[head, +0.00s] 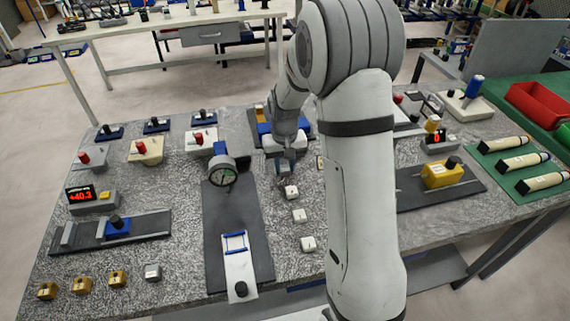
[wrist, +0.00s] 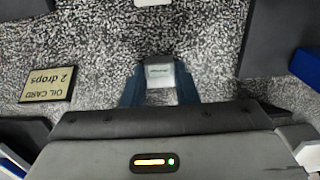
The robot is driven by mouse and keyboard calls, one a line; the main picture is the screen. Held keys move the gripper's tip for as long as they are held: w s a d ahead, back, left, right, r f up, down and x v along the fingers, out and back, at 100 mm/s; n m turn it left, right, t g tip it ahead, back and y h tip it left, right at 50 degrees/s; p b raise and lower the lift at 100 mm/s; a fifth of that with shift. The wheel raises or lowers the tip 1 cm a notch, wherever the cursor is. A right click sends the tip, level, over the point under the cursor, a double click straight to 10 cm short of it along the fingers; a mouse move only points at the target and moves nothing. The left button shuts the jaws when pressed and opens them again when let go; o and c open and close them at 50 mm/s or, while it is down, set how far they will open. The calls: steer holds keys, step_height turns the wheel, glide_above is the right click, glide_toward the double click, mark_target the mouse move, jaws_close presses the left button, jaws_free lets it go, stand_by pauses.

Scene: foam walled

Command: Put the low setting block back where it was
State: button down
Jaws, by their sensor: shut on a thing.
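In the wrist view, my gripper (wrist: 160,88) is shut on a small pale block (wrist: 160,74) with a dark label too small to read. I take it for the low setting block. Its underside is hidden, so I cannot tell whether it touches the table.
An oil card (wrist: 46,84) lies left in the wrist view. A yellow block (head: 441,174) sits on a dark rail at right. Speckled tabletop is clear around the held block.

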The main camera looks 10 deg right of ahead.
mark_target(285, 168)
steer(key=shift+f, duration=0.15)
steer(key=c, duration=1.1)
jaws_free()
steer(key=shift+c, duration=0.2)
step_height(285, 168, up, 12)
steer(key=s+r+t, duration=0.1)
steer(key=s+r, duration=0.1)
steer(key=s, duration=1)
steer(key=s+r+t, duration=0.1)
steer(key=s+r, duration=0.1)
steer(key=s, duration=1)
steer(key=shift+d+t, duration=0.15)
steer(key=shift+t, duration=0.15)
